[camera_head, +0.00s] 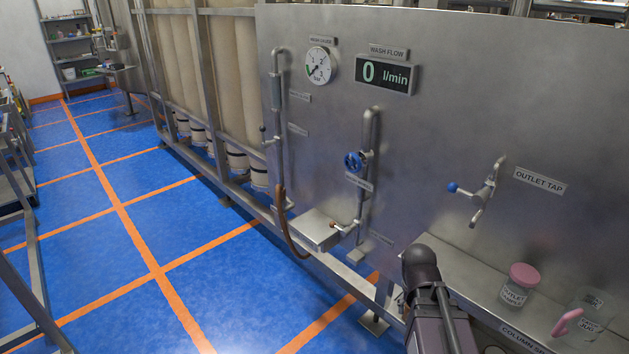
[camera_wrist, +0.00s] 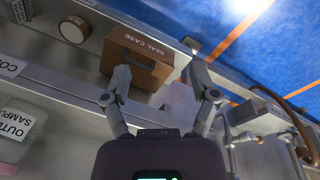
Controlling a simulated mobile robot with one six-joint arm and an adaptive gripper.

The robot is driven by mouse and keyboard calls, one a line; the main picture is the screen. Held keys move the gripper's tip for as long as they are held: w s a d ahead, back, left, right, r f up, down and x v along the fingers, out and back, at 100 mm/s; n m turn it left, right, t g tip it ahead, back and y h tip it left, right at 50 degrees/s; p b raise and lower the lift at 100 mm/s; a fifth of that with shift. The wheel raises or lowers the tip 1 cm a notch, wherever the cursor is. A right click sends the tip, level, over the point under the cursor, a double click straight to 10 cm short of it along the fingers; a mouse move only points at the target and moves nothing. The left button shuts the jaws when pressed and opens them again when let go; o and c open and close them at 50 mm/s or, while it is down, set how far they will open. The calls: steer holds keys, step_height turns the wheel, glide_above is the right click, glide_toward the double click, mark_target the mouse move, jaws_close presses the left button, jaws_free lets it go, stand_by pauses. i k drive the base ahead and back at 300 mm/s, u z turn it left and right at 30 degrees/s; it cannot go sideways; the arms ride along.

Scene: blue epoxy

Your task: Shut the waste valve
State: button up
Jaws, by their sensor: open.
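No label that I can read names the waste valve. In the head view, a blue handwheel valve (camera_head: 353,161) sits on the right pipe, with a label too small to read. Below it, a small valve with a reddish handle (camera_head: 333,225) sits beside a metal box. A small lever (camera_head: 264,129) shows on the left pipe. My gripper (camera_wrist: 158,68) is open in the wrist view, its fingers spread above a brown seal case, holding nothing. Whether it touches the case I cannot tell. The pipes (camera_wrist: 232,140) show at the lower right there, away from the fingers.
The seal case (camera_wrist: 140,60) lies on a steel ledge. The panel carries a gauge (camera_head: 319,67), a wash flow display (camera_head: 384,74) reading 0 l/min and an outlet tap (camera_head: 484,192). A pink-lidded jar (camera_head: 519,285) and a jug (camera_head: 584,316) stand on the ledge. Blue floor lies open at left.

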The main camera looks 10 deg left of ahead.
mark_target(265, 144)
steer(key=u, duration=0.15)
steer(key=k, duration=0.45)
steer(key=u, duration=1)
steer(key=k, duration=1)
steer(key=u, duration=0.6)
steer(key=i, duration=1.4)
steer(key=z, duration=0.55)
steer(key=i, duration=0.8)
steer(key=z, duration=0.25)
